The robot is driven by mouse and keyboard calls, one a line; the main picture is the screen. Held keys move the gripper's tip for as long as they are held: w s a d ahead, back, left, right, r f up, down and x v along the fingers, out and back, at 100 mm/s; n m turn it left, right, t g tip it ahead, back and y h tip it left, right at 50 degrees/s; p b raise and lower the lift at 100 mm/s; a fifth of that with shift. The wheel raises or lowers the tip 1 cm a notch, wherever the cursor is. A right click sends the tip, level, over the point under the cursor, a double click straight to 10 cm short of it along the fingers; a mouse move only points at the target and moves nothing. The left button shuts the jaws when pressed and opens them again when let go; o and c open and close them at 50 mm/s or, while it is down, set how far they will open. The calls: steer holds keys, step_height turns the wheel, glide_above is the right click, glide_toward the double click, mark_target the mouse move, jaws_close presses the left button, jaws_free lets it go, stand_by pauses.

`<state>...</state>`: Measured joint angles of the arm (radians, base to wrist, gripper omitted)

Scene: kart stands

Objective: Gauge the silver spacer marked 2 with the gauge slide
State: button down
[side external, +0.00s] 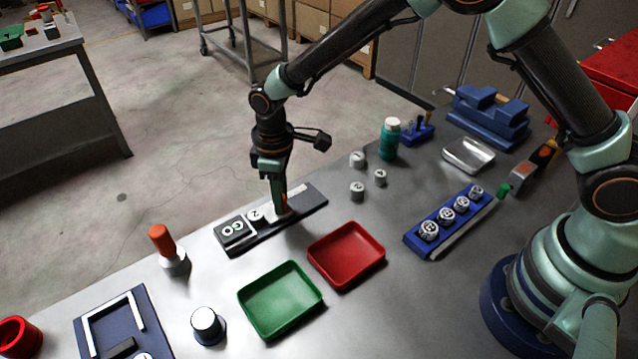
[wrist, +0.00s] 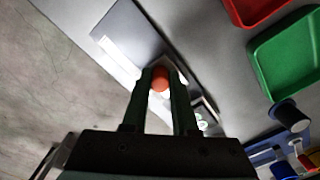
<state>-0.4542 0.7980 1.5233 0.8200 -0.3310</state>
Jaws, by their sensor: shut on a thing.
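The gauge (side external: 318,201) is a long dark base on the table with a block marked GO (side external: 235,232) at its left end. A silver spacer (side external: 255,215), its mark looking like a 2, sits on the gauge just right of that block. Right of the spacer is the pale gauge slide (side external: 295,202) with a red-orange knob (wrist: 160,80). My gripper (side external: 280,208) points down at the slide and is shut on the knob, which shows between both fingers in the wrist view. The fingers hide part of the slide, and I cannot tell whether it touches the spacer.
A green tray (side external: 281,333) and a red tray (side external: 346,284) lie in front of the gauge. Several loose spacers (side external: 357,191) stand behind, near a teal bottle (side external: 389,145). A blue rack (side external: 414,244) holds several spacers at right. An orange-handled tool (side external: 162,238) stands left.

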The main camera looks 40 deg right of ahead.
stand_by(0.6)
steer(key=shift+d, duration=1.8)
steer(key=c, duration=0.7)
jaws_free()
steer(key=shift+r, duration=0.15)
steer(key=shift+a+r, duration=0.1)
steer(key=shift+r, duration=0.25)
step_height(320, 180, up, 11)
steer(key=shift+r, duration=0.1)
